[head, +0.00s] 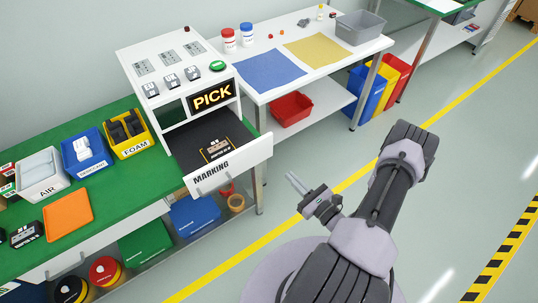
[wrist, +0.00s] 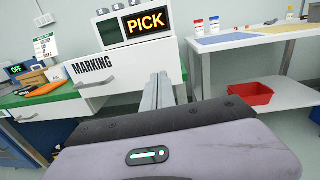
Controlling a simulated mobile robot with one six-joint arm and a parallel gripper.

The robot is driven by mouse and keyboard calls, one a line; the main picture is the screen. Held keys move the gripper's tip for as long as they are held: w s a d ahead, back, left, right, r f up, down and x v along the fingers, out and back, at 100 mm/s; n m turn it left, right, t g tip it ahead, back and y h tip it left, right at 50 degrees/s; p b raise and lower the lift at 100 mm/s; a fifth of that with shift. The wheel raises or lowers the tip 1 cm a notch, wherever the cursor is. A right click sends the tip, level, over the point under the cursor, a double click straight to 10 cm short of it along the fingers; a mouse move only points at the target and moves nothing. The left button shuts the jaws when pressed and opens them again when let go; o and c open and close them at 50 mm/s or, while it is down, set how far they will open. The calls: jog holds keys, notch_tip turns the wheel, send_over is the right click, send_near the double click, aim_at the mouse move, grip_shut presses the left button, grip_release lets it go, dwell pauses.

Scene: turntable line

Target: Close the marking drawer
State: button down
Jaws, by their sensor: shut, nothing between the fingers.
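The marking drawer (head: 232,165) is a white-fronted drawer labelled MARKING, pulled out from under the white cabinet with the PICK sign. A dark item with a label (head: 216,148) lies inside it on a dark liner. In the wrist view the drawer front (wrist: 105,75) stands ahead and to the left of the fingers. My gripper (head: 291,176) is shut and empty, to the right of the drawer front and apart from it in the head view. In the wrist view my gripper (wrist: 160,78) covers part of the drawer's right side.
The PICK sign (head: 212,96) is on the cabinet above the drawer. A white table (head: 262,93) with blue and tan mats stands to the right. Open floor lies around my arm.

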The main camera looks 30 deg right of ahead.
jog(key=s+f+m+h, duration=0.1)
jog(key=f, duration=0.1)
jog(key=b, duration=0.3)
send_near(266, 149)
jog(key=w, duration=0.6)
jog(key=shift+w+a, duration=0.25)
jog(key=shift+w, duration=0.15)
jog(key=shift+w, duration=0.15)
